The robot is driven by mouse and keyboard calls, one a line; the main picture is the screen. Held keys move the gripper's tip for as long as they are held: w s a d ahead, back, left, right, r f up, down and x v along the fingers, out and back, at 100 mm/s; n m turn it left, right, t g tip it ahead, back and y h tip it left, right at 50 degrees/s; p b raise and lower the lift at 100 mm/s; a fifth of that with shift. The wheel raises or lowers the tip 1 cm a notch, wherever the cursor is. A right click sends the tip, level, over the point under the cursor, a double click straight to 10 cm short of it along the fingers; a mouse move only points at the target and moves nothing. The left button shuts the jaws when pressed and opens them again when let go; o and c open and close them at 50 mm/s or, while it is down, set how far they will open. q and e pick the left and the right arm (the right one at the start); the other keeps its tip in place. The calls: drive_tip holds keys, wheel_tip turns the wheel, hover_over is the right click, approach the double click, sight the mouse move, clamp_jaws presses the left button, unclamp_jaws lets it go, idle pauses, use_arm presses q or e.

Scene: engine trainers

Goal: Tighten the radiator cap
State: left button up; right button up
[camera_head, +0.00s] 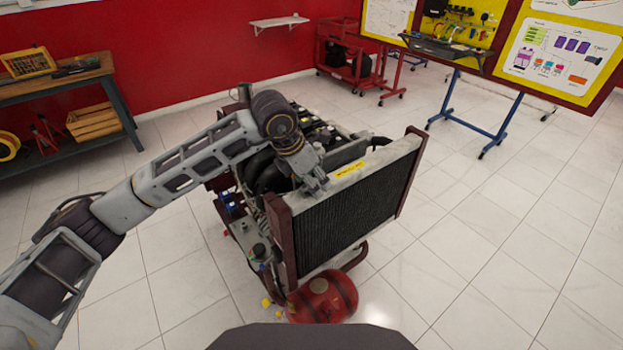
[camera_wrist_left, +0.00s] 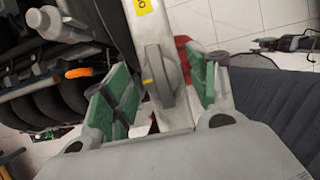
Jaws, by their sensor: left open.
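The radiator cap (camera_wrist_left: 162,78) is a grey oval knob with a short yellow mark, on the light top bar of the radiator (camera_head: 350,222). In the wrist view it lies between the two green-padded fingers of my left gripper (camera_wrist_left: 158,84). Gaps show on both sides, so neither pad appears to touch it. In the head view my left gripper (camera_head: 316,184) points down at the radiator's top bar, near its left part, and hides the cap.
The engine trainer stands behind the radiator, with hoses and engine parts (camera_head: 265,170) close to my left arm. A red tank (camera_head: 322,297) sits low in front. A workbench (camera_head: 60,80) is at the left, a red cart (camera_head: 343,50) at the back. Floor is clear on the right.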

use_arm(q)
drive_tip(key=c, duration=1)
